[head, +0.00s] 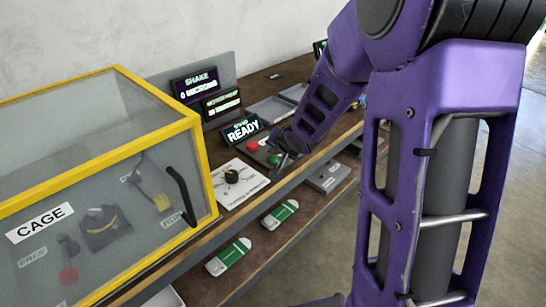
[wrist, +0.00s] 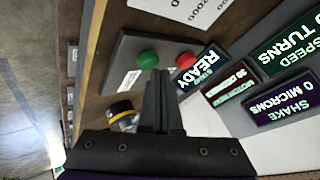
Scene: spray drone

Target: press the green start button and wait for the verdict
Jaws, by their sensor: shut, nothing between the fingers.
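The green button (wrist: 148,60) sits on a grey control box (wrist: 128,50), beside a red button (wrist: 186,60). The head view shows the red button (head: 252,145) clearly, while the green one (head: 274,158) is small beside my gripper (head: 284,160). My gripper (wrist: 160,75) is shut and empty, with its fingertips close to the green button. I cannot tell if they touch it. The display (head: 241,128) behind the box reads READY, and it also shows in the wrist view (wrist: 202,66).
A yellow-framed clear cage (head: 120,150) with a black handle stands at the left. Next to it lies a white plate (head: 238,190) with a black and yellow knob. A shake display (head: 195,84) reads 0 microns. Green-and-white packs (head: 228,257) lie on the lower shelf.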

